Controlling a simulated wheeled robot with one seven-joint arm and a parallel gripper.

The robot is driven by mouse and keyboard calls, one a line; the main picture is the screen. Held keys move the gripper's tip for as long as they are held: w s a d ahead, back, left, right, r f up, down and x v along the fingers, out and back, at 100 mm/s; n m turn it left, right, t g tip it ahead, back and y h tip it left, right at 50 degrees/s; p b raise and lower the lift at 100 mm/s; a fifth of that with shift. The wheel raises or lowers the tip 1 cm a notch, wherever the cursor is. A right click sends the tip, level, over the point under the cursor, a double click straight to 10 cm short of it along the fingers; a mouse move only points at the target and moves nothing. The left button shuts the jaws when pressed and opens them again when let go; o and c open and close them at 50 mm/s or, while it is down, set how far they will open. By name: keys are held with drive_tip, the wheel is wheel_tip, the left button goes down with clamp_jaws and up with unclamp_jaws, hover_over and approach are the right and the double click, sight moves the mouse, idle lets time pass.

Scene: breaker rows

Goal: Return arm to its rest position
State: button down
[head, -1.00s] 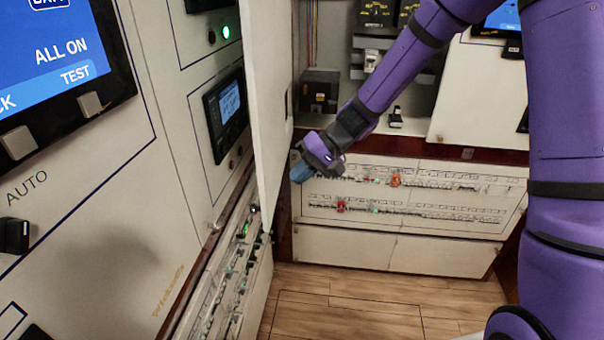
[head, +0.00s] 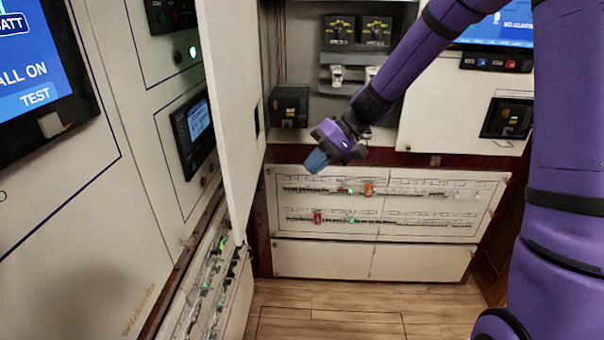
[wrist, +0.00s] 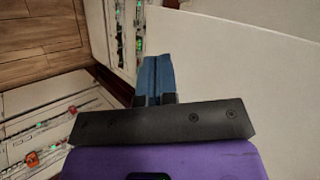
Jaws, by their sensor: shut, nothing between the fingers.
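My gripper (head: 316,161) has blue fingers and hangs at the end of my purple arm. In the head view it is in front of the open cabinet, just above the breaker panel (head: 330,257). In the wrist view its two blue fingers (wrist: 154,75) lie together, with nothing between them. It appears apart from the panel and from the open door.
A white cabinet door (head: 230,110) stands open just left of my gripper. Two breaker rows with orange (head: 369,189) and red (head: 318,217) parts run across the panel. A black box (head: 289,106) sits inside the cabinet. The wooden floor (head: 340,310) is clear.

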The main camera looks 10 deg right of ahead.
drive_tip(key=s+d+r+t+h, duration=0.2)
drive_tip(key=s+d+r+h, duration=0.1)
drive_tip(key=s, duration=0.6)
drive_tip(key=s+d+r+t+h, duration=0.2)
drive_tip(key=s+d+r+h, duration=0.1)
drive_tip(key=s+d+r, duration=0.2)
drive_tip(key=s+d+r+m+t+h, duration=0.1)
drive_tip(key=s+d+r+t+h, duration=0.1)
drive_tip(key=s+r, duration=0.5)
drive_tip(key=s+d+h, duration=0.1)
drive_tip(key=s+d, duration=0.1)
drive_tip(key=s, duration=0.3)
drive_tip(key=shift+s+d+r, duration=0.3)
drive_tip(key=shift+s, duration=0.1)
drive_tip(key=c, duration=1.8)
unclamp_jaws()
